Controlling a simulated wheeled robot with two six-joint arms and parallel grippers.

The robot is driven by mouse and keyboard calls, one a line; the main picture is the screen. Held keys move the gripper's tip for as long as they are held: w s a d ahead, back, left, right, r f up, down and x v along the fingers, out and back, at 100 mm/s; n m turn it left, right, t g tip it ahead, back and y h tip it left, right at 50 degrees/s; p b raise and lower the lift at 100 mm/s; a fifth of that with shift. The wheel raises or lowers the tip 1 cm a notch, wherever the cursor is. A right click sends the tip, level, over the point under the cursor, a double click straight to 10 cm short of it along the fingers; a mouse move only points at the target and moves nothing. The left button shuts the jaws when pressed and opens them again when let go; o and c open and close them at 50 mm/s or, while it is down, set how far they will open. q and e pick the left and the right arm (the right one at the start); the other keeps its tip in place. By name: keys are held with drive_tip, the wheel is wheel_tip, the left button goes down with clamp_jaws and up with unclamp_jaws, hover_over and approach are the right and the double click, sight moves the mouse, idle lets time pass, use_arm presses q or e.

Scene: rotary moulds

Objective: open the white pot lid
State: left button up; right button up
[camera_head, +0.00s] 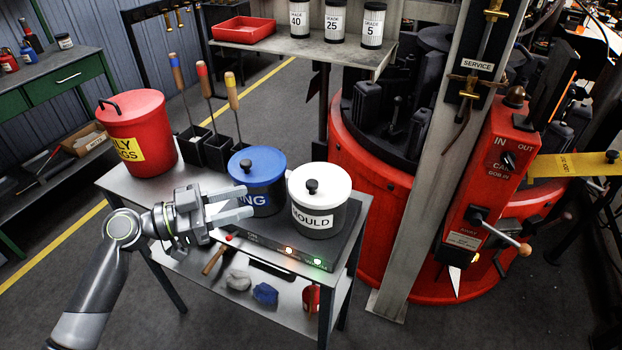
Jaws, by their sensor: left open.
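The white pot lid (320,184) with a black knob lies closed on a dark pot (327,222) labelled "MOULD", on a small metal bench (209,219). Left of it stands a similar pot with a blue lid (257,165), its label partly hidden. My left gripper (250,203) is open and empty, with its fingers pointing right in front of the blue-lidded pot, to the left of the white-lidded pot. I cannot tell whether the fingers touch the blue-lidded pot. My right gripper is not in view.
A red bin (138,128) and holders with brushes (203,148) stand on the bench's left and back. A shelf (303,50) with canisters is behind the pots. A metal post (430,170) and red machine (365,200) stand to the right.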

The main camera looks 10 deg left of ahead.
sight(312, 182)
use_arm(q)
drive_tip(key=p+x, duration=0.6)
drive_tip(key=x, duration=0.8)
drive_tip(key=shift+r, duration=0.15)
drive_tip(key=shift+w+d, duration=0.3)
drive_tip(key=shift+d, duration=0.3)
drive_tip(key=shift+c, duration=0.4)
clamp_jaws()
